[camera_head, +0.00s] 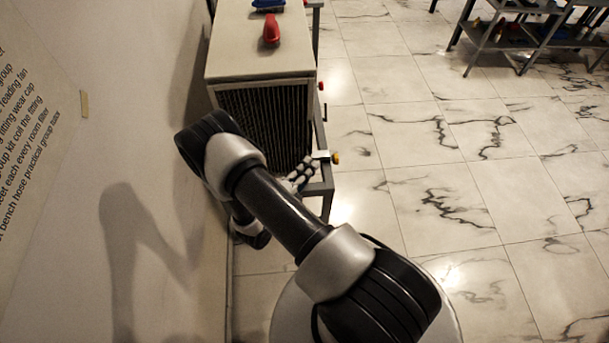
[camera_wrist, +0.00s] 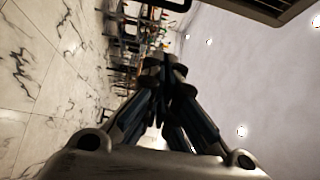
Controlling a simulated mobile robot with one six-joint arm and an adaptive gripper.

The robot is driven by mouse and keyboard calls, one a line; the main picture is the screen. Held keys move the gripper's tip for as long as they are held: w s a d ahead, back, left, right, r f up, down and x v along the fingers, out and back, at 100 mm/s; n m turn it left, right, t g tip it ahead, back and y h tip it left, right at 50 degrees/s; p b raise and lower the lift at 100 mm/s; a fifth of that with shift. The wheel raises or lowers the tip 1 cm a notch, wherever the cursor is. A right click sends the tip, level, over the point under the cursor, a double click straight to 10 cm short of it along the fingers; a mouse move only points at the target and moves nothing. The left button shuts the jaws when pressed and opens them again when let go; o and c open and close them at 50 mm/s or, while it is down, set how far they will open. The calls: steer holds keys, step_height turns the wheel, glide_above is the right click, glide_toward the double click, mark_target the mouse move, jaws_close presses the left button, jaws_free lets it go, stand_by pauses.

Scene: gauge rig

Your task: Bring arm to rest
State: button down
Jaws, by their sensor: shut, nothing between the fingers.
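My arm stretches from the bottom of the head view up and left, bends at the elbow, and folds back down beside the wall. My gripper (camera_head: 303,178) shows small beyond the forearm, in front of the lower part of the grey rig (camera_head: 262,50). In the wrist view my gripper (camera_wrist: 163,68) has its dark fingers together with nothing between them. Part of my wrist is hidden behind my arm in the head view. I cannot tell whether the gripper touches the rig frame.
The rig has a dark grille (camera_head: 270,122), a red handle (camera_head: 271,30), a blue part (camera_head: 267,5), a red knob (camera_head: 321,86) and a yellow knob (camera_head: 336,158). A lettered wall (camera_head: 35,130) is close left. Marble floor (camera_head: 420,150) is clear right; shelving (camera_head: 500,40) stands behind.

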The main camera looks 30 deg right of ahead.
steer(key=shift+s+v, duration=0.2)
steer(key=shift+v, duration=0.85)
steer(key=shift+s+v, duration=0.2)
steer(key=shift+v, duration=0.85)
steer(key=shift+d+r, duration=0.1)
steer(key=shift+d, duration=0.1)
